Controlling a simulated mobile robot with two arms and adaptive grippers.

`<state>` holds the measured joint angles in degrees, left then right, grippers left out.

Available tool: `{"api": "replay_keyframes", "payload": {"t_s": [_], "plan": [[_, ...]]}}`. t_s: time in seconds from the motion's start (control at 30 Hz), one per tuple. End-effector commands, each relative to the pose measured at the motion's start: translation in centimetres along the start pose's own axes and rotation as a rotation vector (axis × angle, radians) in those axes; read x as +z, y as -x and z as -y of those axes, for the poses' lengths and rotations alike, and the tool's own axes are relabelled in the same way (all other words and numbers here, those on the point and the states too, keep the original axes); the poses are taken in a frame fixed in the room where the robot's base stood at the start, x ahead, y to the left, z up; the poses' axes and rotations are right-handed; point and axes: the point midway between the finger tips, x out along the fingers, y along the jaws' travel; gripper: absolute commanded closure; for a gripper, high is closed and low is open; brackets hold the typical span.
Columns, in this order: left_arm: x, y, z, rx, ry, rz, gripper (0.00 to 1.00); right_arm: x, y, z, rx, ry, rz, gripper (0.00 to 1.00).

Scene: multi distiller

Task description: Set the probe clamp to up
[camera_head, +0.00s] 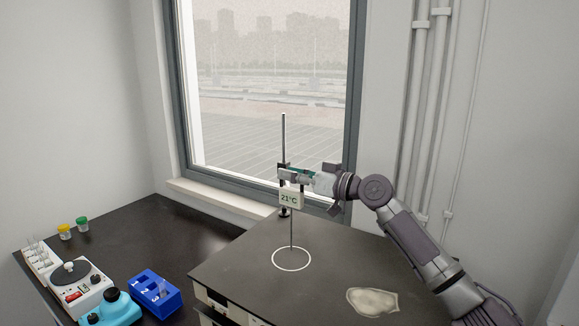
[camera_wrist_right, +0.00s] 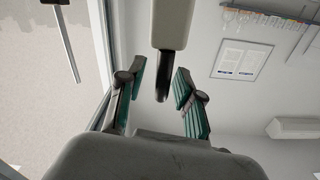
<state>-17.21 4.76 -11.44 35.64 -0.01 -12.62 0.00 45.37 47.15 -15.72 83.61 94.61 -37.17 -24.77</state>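A thin metal rod (camera_head: 284,140) stands upright on the dark bench. A small pale display box (camera_head: 289,198) reading 21°C is on the rod, with a dark clamp part (camera_head: 285,212) just below it. My right gripper (camera_head: 293,174) is at the rod, just above the display box, and partly hides what is behind it. In the right wrist view, its green-padded fingers (camera_wrist_right: 160,82) are apart. My left gripper is not in view.
A white ring (camera_head: 291,259) surrounds the rod's foot on the bench top (camera_head: 245,269). A pale flat patch (camera_head: 372,301) lies at right. A blue rack (camera_head: 168,302), a white device (camera_head: 77,287) and small capped jars (camera_head: 82,224) stand at left. A window is behind.

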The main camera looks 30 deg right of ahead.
Motion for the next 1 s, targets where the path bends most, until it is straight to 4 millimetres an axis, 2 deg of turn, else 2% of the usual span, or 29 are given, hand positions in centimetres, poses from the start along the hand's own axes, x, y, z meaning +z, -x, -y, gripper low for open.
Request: {"api": "replay_keyframes", "payload": {"t_s": [0.13,0.4,0.6,1.0], "plan": [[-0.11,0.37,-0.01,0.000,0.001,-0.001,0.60,-0.03,-0.82,0.02,0.000,0.001,0.000,0.65],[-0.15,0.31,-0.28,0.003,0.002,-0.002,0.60,0.07,-0.90,0.00,0.000,0.002,0.001,0.65],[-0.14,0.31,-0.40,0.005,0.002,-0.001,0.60,0.07,-0.88,0.00,0.000,0.001,0.001,0.98],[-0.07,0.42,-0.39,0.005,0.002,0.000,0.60,-0.14,-0.89,0.09,-0.001,0.000,0.001,1.00]]}}
